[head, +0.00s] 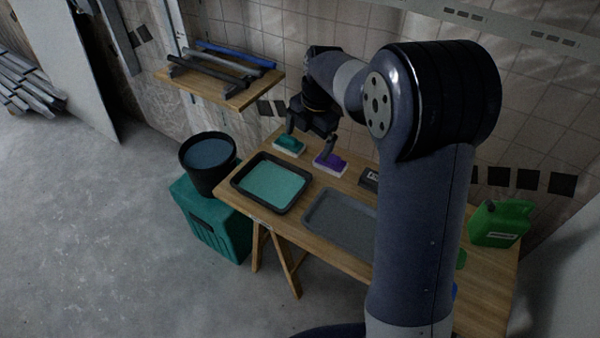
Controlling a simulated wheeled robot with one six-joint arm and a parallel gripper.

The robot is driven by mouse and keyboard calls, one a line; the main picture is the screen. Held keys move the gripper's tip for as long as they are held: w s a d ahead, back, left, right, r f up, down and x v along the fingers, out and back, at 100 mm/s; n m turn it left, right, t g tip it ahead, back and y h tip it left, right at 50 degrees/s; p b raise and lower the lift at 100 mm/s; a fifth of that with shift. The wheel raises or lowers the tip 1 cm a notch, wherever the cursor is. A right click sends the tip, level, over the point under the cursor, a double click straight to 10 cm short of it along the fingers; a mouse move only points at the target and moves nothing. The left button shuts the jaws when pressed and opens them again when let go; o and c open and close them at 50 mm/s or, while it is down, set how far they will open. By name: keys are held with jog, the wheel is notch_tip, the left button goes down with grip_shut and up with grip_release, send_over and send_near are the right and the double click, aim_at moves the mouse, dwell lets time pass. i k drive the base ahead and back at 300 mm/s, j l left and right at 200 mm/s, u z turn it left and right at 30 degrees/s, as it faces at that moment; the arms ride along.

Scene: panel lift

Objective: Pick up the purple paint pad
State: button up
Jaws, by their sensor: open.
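The purple paint pad (330,163) lies on the wooden table, near its back edge by the wall. It has a purple body, a pale base and a dark upright handle. My gripper (313,131) is open and hangs just above and to the left of this pad, between it and a green paint pad (289,146). The dark gripper and dark handles overlap in the picture, so I cannot tell whether they touch. Nothing shows held in the jaws.
A black tray of teal paint (271,182) and an empty grey tray (338,220) lie in front on the table (487,290). A green jug (499,224) stands at right. A shelf with bars (233,93) hangs at back left. A dark bucket (207,163) stands on a teal box (210,221).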

aim_at(335, 166)
jog(key=i+j+z, duration=0.15)
jog(key=j+z, duration=0.25)
jog(key=i+j+z, duration=0.1)
jog(key=j+z, duration=0.7)
jog(key=j, duration=0.2)
